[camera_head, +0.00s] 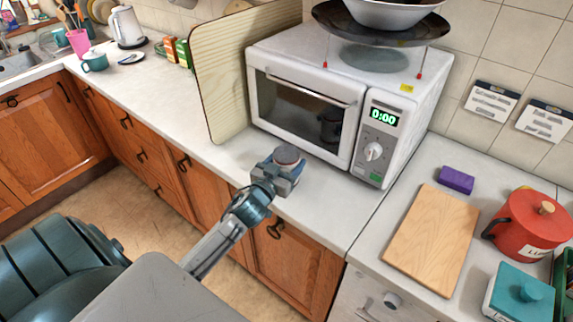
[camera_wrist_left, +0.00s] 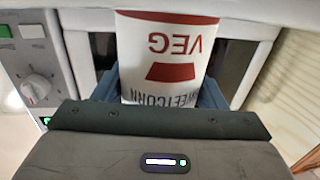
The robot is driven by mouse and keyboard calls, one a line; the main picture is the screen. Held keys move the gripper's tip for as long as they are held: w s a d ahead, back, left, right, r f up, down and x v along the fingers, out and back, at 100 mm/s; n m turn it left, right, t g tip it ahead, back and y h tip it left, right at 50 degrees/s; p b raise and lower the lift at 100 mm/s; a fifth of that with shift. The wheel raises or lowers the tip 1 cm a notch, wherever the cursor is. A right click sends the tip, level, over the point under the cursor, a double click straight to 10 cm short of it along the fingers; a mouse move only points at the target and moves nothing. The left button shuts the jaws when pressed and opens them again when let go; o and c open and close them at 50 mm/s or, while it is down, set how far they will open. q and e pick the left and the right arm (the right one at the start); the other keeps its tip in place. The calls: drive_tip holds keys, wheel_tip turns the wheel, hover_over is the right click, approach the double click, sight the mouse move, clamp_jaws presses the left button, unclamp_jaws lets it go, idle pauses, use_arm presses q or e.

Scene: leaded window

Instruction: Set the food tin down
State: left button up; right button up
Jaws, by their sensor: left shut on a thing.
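The food tin (camera_head: 287,156) is a small can with a dark reddish end facing up in the head view. In the left wrist view the tin (camera_wrist_left: 168,55) shows a white label with "VEG" and "SWEETCORN" in upside-down lettering and a red band. My left gripper (camera_head: 283,172) is shut on the tin, in front of the microwave near the worktop's front edge. The jaws hide part of the tin. I cannot tell whether its base touches the worktop (camera_head: 325,205). My right gripper is not in view.
A white microwave (camera_head: 325,130) stands just behind the tin, with a dark pan and bowl on top. A tall wooden board (camera_head: 222,85) leans at its left. A chopping board (camera_head: 432,240), purple sponge (camera_head: 456,180) and red pot (camera_head: 532,222) are at right.

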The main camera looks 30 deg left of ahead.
sight(287, 153)
use_arm(q)
drive_tip(key=shift+r, duration=0.15)
drive_tip(key=shift+r, duration=0.6)
wheel_tip(287, 153, up, 2)
drive_tip(key=shift+r+b, duration=0.1)
drive_tip(key=shift+b, duration=0.3)
drive_tip(key=s+d+r+b, duration=0.1)
drive_tip(key=s+d+b, duration=0.3)
drive_tip(key=s+d, duration=0.4)
drive_tip(key=s, duration=0.6)
drive_tip(key=shift+r, duration=0.2)
drive_tip(key=shift+d+f, duration=0.1)
